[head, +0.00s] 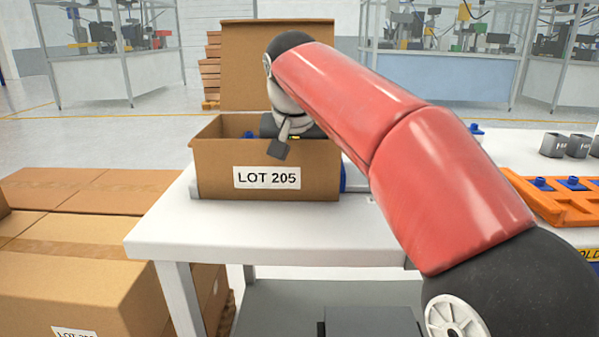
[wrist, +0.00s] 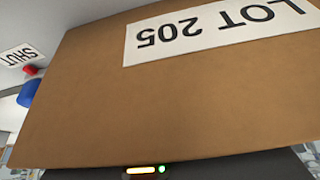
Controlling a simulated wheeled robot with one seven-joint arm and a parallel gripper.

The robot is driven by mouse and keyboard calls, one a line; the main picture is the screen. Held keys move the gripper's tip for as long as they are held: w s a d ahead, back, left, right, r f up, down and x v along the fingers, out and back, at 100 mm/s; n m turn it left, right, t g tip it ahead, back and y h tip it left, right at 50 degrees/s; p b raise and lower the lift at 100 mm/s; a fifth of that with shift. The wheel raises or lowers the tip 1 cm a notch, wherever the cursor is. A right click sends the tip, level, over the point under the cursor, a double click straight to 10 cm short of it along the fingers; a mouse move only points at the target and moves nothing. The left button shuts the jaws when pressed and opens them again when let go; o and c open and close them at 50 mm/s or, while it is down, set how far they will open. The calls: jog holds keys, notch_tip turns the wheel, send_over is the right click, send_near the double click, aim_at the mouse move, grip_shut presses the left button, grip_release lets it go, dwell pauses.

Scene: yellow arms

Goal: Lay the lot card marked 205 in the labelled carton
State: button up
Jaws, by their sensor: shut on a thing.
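The labelled carton (head: 215,175) stands open on the white table, its flap raised behind and a LOT 205 label on its front wall. My gripper (head: 280,148) is at the carton's opening, by the front rim, pointing down. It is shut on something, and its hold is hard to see. The lot card itself cannot be made out in either view. In the wrist view the carton's brown front wall (wrist: 150,105) fills most of the picture, with its label upside down.
Blue parts show inside the carton and beside it. An orange rack (head: 545,203) with blue parts and several grey blocks (head: 553,145) are at the right. Closed boxes (head: 80,250) stand at lower left. A SHUT sign (wrist: 20,55) shows in the wrist view. The table's front left is clear.

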jog(key=o, duration=0.7)
jog(key=shift+f, duration=0.1)
jog(key=shift+p+v, duration=1.15)
jog(key=shift+v, duration=5)
